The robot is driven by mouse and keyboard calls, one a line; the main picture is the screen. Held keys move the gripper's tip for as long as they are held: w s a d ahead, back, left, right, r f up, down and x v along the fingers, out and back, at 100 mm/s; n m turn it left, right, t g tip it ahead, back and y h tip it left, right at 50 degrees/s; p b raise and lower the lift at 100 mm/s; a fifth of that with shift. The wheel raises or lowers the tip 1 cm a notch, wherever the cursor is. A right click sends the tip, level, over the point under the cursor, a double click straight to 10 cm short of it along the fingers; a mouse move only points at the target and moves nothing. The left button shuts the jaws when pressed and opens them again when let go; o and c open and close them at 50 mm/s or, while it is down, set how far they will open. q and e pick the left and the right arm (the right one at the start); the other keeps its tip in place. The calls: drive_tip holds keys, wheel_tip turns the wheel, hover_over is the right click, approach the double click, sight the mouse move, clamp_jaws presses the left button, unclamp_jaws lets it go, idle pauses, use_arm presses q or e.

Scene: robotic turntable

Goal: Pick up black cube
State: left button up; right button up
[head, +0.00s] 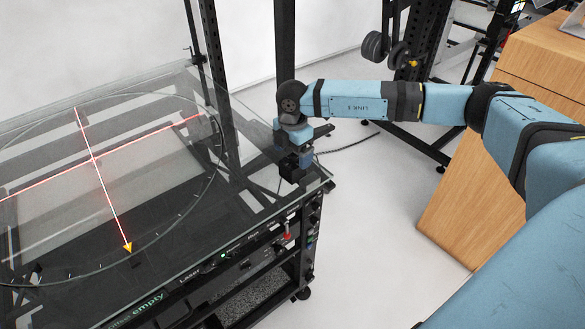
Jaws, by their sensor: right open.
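A small black cube (291,171) sits at the near right corner of the glass-topped turntable table (262,196). My right gripper (299,155) is open and points down directly above the cube. Its fingers and blue-grey parts overlap the cube's upper side in the picture. I cannot tell whether the fingers touch the cube. My left gripper is not in view.
A large circle with a white and red cross and a yellow arrow tip (128,247) marks the turntable at the left. Black posts stand behind the table. A wooden cabinet (470,200) stands at the right, with open floor between.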

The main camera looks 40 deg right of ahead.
sight(292, 161)
wheel_tip(292, 161, down, 6)
drive_tip(key=shift+a+r, duration=0.15)
drive_tip(key=shift+s, duration=0.1)
drive_tip(key=shift+c, duration=0.2)
drive_tip(key=c, duration=1.1)
